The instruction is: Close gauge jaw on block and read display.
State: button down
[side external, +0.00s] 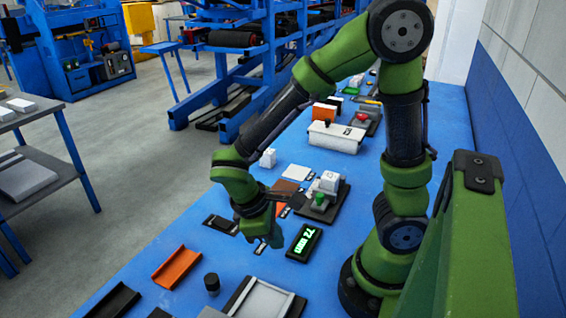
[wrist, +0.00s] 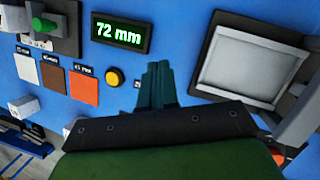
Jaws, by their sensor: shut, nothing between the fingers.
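The display (wrist: 121,33) reads "72 mm" in green in the wrist view; it also shows in the side view (side external: 303,243). The gauge (side external: 338,208) is a dark base carrying a pale block (side external: 330,182) and a green knob (side external: 321,199). In the wrist view the green knob (wrist: 43,25) shows at top left, with the gauge cut off. I cannot tell whether the jaw touches the block. My gripper (side external: 272,242) is shut and empty, pointing down, left of the display in the side view. Its fingers (wrist: 157,72) are together, right of a yellow button (wrist: 113,76).
White, brown and orange sample plates (wrist: 84,88) lie near the gauge. A grey tray (wrist: 207,57) lies right of my fingers in the wrist view. An orange channel (side external: 176,267) and a black knob (side external: 212,283) are at the front. A white box (side external: 337,137) stands farther back.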

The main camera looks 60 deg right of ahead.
aim_at(318, 201)
jog(key=d+f+n+h, duration=0.1)
jog(key=n+h, duration=0.1)
jog(key=d+f+n+g+h, duration=0.1)
jog(key=f+n+h, duration=0.1)
jog(key=d+f+n+g+h, duration=0.1)
jog(key=n+h, duration=0.1)
jog(key=shift+d+f+h, duration=0.15)
jog(key=shift+d+h, duration=0.1)
jog(key=shift+h, duration=0.05)
jog(key=w+d+n+h, duration=0.1)
jog(key=n+h, duration=0.1)
jog(key=w+d+r+n+t+h, duration=0.1)
jog(key=n+h, duration=0.1)
jog(key=shift+w+d, duration=0.1)
jog(key=shift+w, duration=0.3)
jog(key=shift+w+d+r+n, duration=0.1)
jog(key=shift+r+n, duration=0.2)
jog(key=shift+d, duration=0.2)
jog(key=x, duration=0.8)
jog(key=r+x, duration=0.1)
jog(key=x, duration=0.3)
jog(key=shift+s+d, duration=0.25)
jog(key=shift+d, duration=0.6)
